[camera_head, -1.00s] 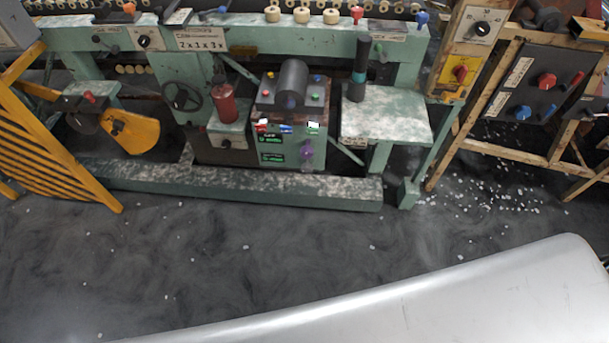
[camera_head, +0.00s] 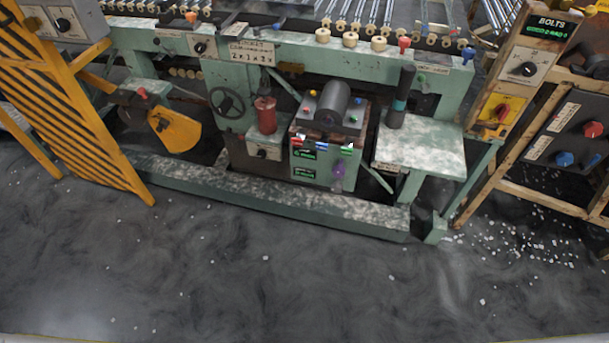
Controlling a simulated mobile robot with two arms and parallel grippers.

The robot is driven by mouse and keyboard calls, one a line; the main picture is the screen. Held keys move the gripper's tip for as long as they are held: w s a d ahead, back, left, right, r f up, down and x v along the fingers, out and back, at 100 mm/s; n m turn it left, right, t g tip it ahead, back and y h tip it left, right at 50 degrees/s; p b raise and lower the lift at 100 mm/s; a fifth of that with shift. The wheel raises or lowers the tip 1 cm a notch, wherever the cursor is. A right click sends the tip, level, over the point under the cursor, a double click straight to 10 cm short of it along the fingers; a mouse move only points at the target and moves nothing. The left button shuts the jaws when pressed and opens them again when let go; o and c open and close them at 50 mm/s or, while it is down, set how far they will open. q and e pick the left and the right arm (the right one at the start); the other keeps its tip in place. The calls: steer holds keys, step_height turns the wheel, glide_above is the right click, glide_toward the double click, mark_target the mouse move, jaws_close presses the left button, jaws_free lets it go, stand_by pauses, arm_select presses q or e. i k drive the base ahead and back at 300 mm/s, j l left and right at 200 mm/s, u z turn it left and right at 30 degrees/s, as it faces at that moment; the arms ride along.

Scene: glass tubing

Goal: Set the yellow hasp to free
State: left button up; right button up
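No part is clearly recognisable as the yellow hasp. A yellow plate with a red switch (camera_head: 500,110) is on the wooden-edged post at the right of the green machine. A yellow fan-shaped piece (camera_head: 177,131) is on the machine's left side, below a small red knob (camera_head: 142,93). Which of these, if either, is the hasp I cannot tell. Neither of my grippers is in view.
The green machine (camera_head: 280,205) stands across the middle, with glass rods (camera_head: 370,12) on top. A yellow striped guard (camera_head: 75,110) stands at the left. A rusty frame with a dark knob panel (camera_head: 575,130) stands at the right. The dark floor (camera_head: 250,290) in front is open, with scattered white bits.

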mark_target(485, 132)
steer(key=z, duration=1.25)
